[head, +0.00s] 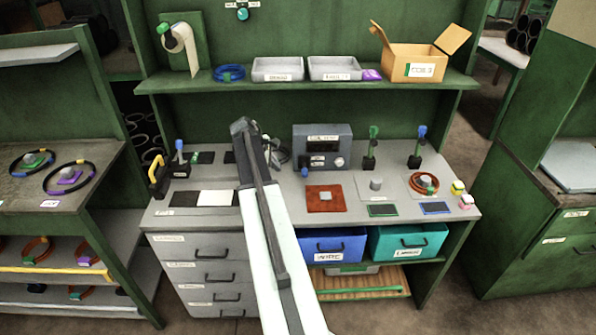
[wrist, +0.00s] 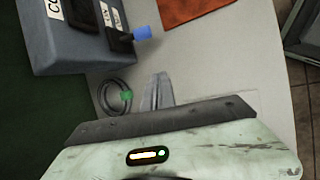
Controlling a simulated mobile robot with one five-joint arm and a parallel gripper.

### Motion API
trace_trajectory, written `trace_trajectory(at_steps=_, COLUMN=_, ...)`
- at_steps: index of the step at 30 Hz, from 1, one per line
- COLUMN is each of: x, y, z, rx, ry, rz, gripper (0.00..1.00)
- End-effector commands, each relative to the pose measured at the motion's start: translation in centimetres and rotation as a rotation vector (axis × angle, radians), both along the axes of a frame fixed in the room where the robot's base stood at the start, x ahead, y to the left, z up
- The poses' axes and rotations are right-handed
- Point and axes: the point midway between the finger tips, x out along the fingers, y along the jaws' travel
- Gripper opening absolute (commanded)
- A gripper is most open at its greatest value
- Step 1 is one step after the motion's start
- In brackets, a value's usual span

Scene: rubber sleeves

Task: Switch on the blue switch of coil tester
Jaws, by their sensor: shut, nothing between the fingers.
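The coil tester (head: 322,136) is a grey box with a dark display, standing at the back middle of the bench. Its blue switch (head: 304,160) is at the lower left of its front. In the wrist view the tester (wrist: 70,50) fills the upper left, and the blue switch (wrist: 142,33) sticks out to the right. My gripper (head: 240,125) is left of the tester in the head view. Its fingers (wrist: 158,92) are together and empty, apart from the switch. My arm hides part of the bench left of the tester.
A cable loop with a green band (wrist: 118,97) lies beside the tester, near my fingers. A red-brown mat (head: 326,198) lies in front. Upright tools with green (head: 373,133) and blue (head: 421,132) tops stand right. A shelf (head: 300,84) runs above the bench.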

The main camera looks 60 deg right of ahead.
Motion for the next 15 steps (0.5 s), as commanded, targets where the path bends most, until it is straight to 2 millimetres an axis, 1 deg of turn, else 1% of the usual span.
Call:
trace_trajectory(at_steps=1, x=-0.9, y=-2.0, z=0.3, rx=-0.008, ry=0.021, rz=0.008, gripper=0.00)
trace_trajectory(at_steps=3, x=-1.8, y=-3.4, z=0.5, rx=-0.015, ry=0.043, rz=0.022, gripper=0.00)
trace_trajectory(at_steps=4, x=-2.0, y=-3.7, z=0.6, rx=-0.017, ry=0.048, rz=0.025, gripper=0.00)
trace_trajectory(at_steps=15, x=-2.2, y=-3.8, z=0.3, rx=-0.018, ry=0.052, rz=0.028, gripper=0.00)
